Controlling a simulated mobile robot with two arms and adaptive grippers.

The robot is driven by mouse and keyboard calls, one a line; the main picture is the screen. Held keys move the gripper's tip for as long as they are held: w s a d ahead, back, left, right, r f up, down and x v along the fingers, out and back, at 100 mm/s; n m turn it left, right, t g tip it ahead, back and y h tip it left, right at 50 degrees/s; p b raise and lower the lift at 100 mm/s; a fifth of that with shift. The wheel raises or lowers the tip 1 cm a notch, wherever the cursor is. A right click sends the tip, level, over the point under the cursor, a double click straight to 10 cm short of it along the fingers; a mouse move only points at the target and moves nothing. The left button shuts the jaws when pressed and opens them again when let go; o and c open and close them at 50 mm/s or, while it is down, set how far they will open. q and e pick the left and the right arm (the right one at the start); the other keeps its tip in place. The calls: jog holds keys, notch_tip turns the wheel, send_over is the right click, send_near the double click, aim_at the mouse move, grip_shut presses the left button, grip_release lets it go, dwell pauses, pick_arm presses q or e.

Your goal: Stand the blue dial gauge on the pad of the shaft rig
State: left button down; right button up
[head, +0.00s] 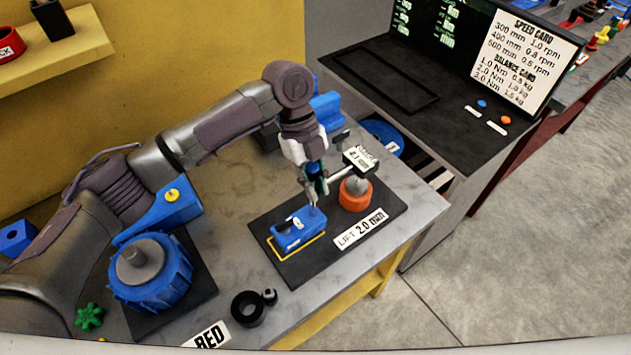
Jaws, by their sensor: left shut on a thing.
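The blue dial gauge (290,235) is a small blue block with a white mark on it. It stands over the yellow-outlined pad (283,257) on the black base of the shaft rig (380,229). Whether it touches the pad or is just above it, I cannot tell. My left gripper (313,203) comes down from above at the gauge's right end and is shut on it; the fingertips are small and partly hidden. My right gripper is not in view.
An orange post (356,194) with a grey shaft stands close to the right of my left gripper. A large blue ribbed wheel (150,273) is at the left. A black ring (248,309) lies near the front edge. A black console (400,85) stands behind.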

pick_arm(q)
jog(key=shift+f, duration=0.5)
jog(key=c, duration=1)
grip_release()
jog(key=shift+f, duration=0.1)
jog(key=v, duration=1.2)
jog(key=shift+d, duration=0.1)
jog(key=shift+s, duration=0.1)
